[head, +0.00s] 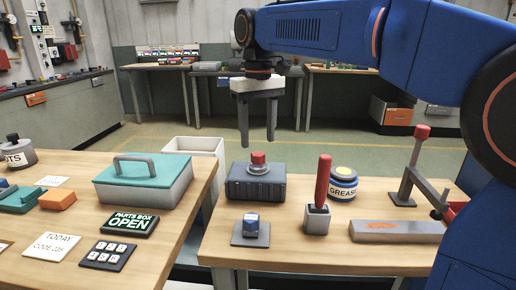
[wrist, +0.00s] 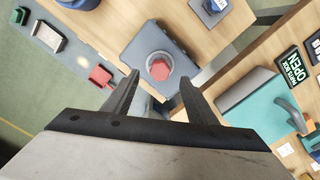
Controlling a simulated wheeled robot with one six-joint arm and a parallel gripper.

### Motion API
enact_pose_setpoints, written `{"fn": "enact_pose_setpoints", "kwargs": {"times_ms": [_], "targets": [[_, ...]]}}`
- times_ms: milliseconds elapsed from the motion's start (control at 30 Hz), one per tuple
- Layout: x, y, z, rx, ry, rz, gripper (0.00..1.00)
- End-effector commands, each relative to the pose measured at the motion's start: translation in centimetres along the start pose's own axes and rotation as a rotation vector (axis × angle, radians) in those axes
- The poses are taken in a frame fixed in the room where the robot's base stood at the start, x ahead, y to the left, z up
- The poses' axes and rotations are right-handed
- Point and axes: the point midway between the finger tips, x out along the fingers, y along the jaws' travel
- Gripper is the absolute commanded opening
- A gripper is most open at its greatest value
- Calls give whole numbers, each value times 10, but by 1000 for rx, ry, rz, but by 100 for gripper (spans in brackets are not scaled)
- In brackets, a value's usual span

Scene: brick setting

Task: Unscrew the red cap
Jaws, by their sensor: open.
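The red cap (head: 258,157) sits on a round metal neck on top of a dark grey block (head: 256,185) on the right-hand table. In the wrist view the red cap (wrist: 159,70) shows from above, inside the pale ring of the neck, on the grey block (wrist: 140,50). My gripper (head: 258,143) is above the block, pointing down, its two fingers apart and empty. In the wrist view my gripper (wrist: 160,85) has its fingertips on either side of the line to the cap, not touching it.
A red-handled tool (head: 323,180) in a grey holder, a grease tin (head: 343,184), a blue item on a plate (head: 251,224) and a grey bar (head: 396,231) stand nearby. A red-topped lever (head: 422,132) is at right. The teal-lidded box (head: 142,178) is on the left table, across a gap.

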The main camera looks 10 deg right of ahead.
Motion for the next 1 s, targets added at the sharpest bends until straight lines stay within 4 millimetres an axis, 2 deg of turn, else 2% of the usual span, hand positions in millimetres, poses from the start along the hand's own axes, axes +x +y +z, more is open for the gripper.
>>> {"fn": "enact_pose_setpoints", "kwargs": {"times_ms": [100, 300, 733, 900, 933, 967, 1000], "targets": [[18, 0, 1, 0, -1, 0, 52], [37, 0, 0, 0, 0, 0, 52], [44, 0, 0, 0, 0, 0, 52], [44, 0, 0, 0, 0, 0, 11], [44, 0, 0, 0, 0, 0, 7], [44, 0, 0, 0, 0, 0, 7], [44, 0, 0, 0, 0, 0, 22]]}}
